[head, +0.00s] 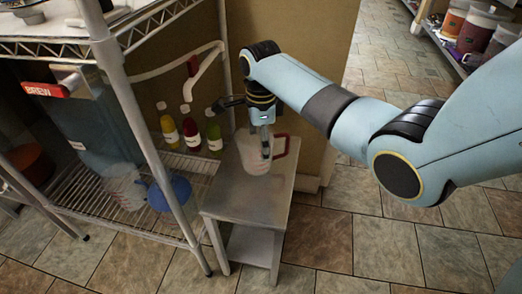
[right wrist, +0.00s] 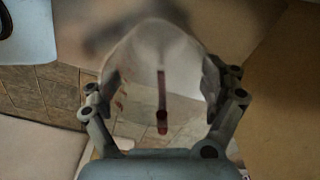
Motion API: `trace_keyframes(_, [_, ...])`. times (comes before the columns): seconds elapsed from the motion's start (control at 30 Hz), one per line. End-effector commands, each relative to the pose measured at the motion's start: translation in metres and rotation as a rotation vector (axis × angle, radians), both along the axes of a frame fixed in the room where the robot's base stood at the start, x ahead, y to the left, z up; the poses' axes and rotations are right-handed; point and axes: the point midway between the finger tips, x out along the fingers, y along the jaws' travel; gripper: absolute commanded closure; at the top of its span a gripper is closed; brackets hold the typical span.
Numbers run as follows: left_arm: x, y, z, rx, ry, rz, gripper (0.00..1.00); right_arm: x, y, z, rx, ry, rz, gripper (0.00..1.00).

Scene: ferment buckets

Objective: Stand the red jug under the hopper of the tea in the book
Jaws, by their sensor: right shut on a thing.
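The red jug (head: 253,156) is a translucent vessel with a red handle. It is on or just above the top of a small metal stand (head: 243,205); I cannot tell if it touches. My right gripper (head: 266,148) reaches down to it and is shut on it. In the right wrist view the jug (right wrist: 180,60) sits between the two fingers of the right gripper (right wrist: 160,92), with a red strip down its middle. A blue-grey hopper (head: 100,125) with a red BREW label (head: 46,90) is in the rack at left. I see no book clearly. My left gripper is out of view.
The wire rack (head: 150,217) holds a clear vessel (head: 124,186), a round blue thing (head: 172,193) and red, yellow and green bottles (head: 191,134). A rack post stands in front of them. Several tubs (head: 474,32) are at upper right. The tiled floor right of the stand is clear.

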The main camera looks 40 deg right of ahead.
Motion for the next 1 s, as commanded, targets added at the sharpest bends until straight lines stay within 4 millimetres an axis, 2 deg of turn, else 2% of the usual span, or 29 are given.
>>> trace_keyframes(0.03, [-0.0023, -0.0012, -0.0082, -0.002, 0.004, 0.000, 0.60, -0.0011, 0.0003, -0.0137, 0.001, 0.004, 0.000, 0.46])
trace_keyframes(0.1, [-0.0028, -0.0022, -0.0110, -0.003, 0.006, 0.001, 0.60, -0.0009, 0.0003, -0.0205, 0.000, 0.002, 0.000, 0.46])
trace_keyframes(0.43, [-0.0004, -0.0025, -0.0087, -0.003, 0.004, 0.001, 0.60, -0.0005, 0.0002, -0.0202, 0.000, 0.001, 0.000, 0.46])
trace_keyframes(0.47, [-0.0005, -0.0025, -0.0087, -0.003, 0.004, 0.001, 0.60, -0.0004, 0.0002, -0.0202, 0.000, 0.000, 0.000, 0.11])
trace_keyframes(0.53, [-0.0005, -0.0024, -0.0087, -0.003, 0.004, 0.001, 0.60, -0.0004, 0.0002, -0.0200, 0.000, 0.000, 0.000, 0.02])
trace_keyframes(1.0, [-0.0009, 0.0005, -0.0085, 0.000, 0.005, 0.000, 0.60, -0.0004, 0.0002, -0.0180, 0.000, 0.000, 0.000, 0.00])
